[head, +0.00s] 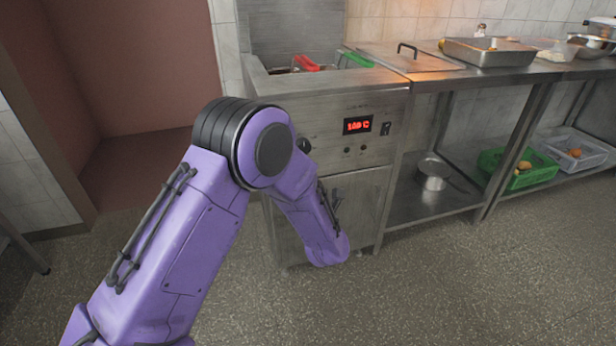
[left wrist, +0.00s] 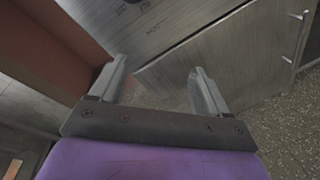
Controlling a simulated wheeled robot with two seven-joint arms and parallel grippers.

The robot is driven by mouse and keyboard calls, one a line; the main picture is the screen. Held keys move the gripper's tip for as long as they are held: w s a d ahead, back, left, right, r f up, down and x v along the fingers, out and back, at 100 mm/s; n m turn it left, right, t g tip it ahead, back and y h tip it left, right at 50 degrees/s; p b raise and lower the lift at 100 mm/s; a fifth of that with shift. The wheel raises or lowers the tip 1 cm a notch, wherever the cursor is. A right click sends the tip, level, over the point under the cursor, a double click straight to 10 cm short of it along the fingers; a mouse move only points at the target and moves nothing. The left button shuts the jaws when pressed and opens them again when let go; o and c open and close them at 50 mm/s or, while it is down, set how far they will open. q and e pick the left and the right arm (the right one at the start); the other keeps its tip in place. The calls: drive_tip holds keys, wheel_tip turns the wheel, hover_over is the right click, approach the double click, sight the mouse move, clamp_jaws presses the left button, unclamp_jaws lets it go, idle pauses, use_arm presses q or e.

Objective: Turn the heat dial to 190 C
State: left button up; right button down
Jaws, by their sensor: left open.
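The fryer (head: 330,180) is a steel cabinet with a red lit display (head: 357,125); its digits are too small to read surely. A dark round knob (head: 304,145), which looks like the heat dial, sits left of the display, close beside my left arm's outline. My left gripper is hidden behind my forearm in the head view. In the left wrist view my left gripper (left wrist: 156,75) is open, with nothing between its fingers, facing the steel front (left wrist: 170,50). A dark round shape shows at that view's top edge; I cannot tell if it is the dial. My right gripper is not in view.
A black switch (head: 386,129) and small buttons sit beside and below the display. Fry baskets with red (head: 306,63) and green (head: 355,59) handles rest on top. A steel counter with trays (head: 488,52) stands right. The floor in front is clear.

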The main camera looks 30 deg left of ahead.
sight(304, 148)
use_arm(q)
drive_tip(key=w+r+n+y+b, duration=0.2)
drive_tip(key=w+r+n+y, duration=0.15)
drive_tip(key=r+n, duration=0.5)
drive_tip(key=shift+n+h, duration=0.35)
drive_tip(key=shift+n, duration=0.3)
drive_tip(key=x, duration=0.3)
drive_tip(key=f+x, duration=0.1)
drive_tip(key=x, duration=0.7)
drive_tip(key=shift+s+a+f, duration=0.1)
drive_tip(key=shift+s+f, duration=0.05)
drive_tip(key=shift+f, duration=0.05)
drive_tip(key=c, duration=1)
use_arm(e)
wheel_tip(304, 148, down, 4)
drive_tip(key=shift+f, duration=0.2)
